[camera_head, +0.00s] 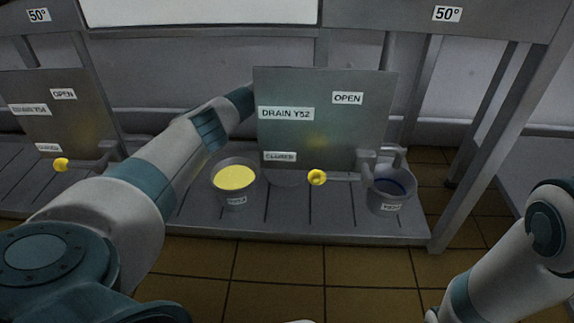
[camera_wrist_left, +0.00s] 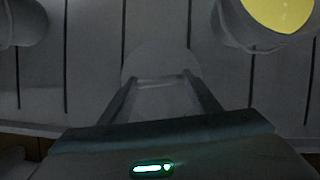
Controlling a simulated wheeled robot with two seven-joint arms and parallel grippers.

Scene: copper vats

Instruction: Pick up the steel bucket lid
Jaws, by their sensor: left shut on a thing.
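The steel bucket lid (camera_head: 285,179) is a plain grey disc. In the head view only its front part shows below the drain panel, between two buckets. It also shows in the left wrist view (camera_wrist_left: 160,57), at the tips of my left gripper (camera_wrist_left: 161,80). My left gripper is shut on the lid. In the head view my left arm comes in from the left and its end passes behind the panel, so that gripper is hidden there. I cannot tell whether the lid touches the slatted platform. My right arm shows at lower right; its gripper is out of view.
A bucket with yellow contents (camera_head: 227,196) stands left of the lid. A bucket with dark blue contents (camera_head: 391,203) stands under the tap at right. The drain panel (camera_head: 325,125) and yellow knob (camera_head: 317,177) are close by. The slatted platform (camera_head: 300,220) is bare in front.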

